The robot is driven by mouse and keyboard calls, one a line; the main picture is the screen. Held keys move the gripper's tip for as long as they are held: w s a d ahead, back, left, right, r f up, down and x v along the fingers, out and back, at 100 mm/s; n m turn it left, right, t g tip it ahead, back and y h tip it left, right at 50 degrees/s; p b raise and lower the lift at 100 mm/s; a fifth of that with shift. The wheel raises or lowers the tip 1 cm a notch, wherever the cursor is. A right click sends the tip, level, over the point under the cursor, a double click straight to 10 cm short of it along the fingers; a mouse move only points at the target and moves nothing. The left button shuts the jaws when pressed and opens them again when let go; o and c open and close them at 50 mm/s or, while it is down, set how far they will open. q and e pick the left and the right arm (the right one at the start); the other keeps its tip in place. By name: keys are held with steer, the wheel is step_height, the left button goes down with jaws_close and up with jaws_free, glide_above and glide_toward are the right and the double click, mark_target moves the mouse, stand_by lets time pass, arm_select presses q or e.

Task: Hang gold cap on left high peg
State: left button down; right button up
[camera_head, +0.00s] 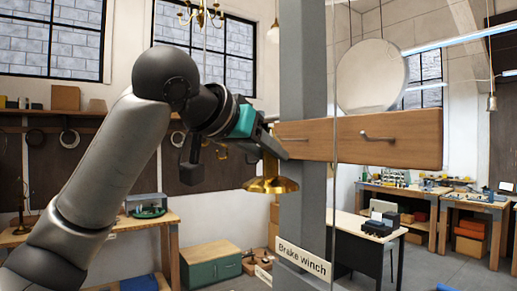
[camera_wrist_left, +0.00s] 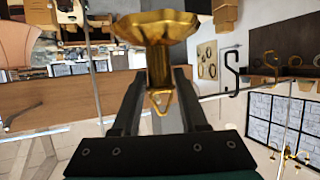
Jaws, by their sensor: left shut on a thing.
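The gold cap (camera_head: 271,185) is a shiny brass bell shape with a narrow neck and hangs wide end down from my left gripper (camera_head: 270,145). In the left wrist view, the gripper's fingers (camera_wrist_left: 158,78) are shut on the neck of the cap (camera_wrist_left: 155,25), and a small gold loop (camera_wrist_left: 161,101) sticks out at the neck end. The wooden peg board (camera_head: 345,137) is just right of the gripper. One metal peg (camera_head: 292,139) shows at its left, close to the gripper; another peg (camera_head: 378,138) is bare. My right gripper is not in view.
A grey post (camera_head: 305,75) stands behind the board, with a "Brake winch" sign (camera_head: 302,263) lower down. A round pale disc (camera_head: 372,76) is above the board. Workbenches (camera_head: 440,195) stand farther back.

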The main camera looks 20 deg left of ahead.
arm_select(q)
steer(key=shift+w+d, duration=0.85)
steer(key=shift+w, duration=0.25)
steer(key=shift+f, duration=0.15)
steer(key=shift+w+d+f+b, duration=0.1)
steer(key=shift+f+b, duration=0.35)
steer(key=shift+f, duration=0.05)
stand_by(0.5)
steer(key=shift+c, duration=1.8)
jaws_free()
steer(key=b+v, duration=0.3)
steer(key=v, duration=1.2)
steer(key=shift+b, duration=0.35)
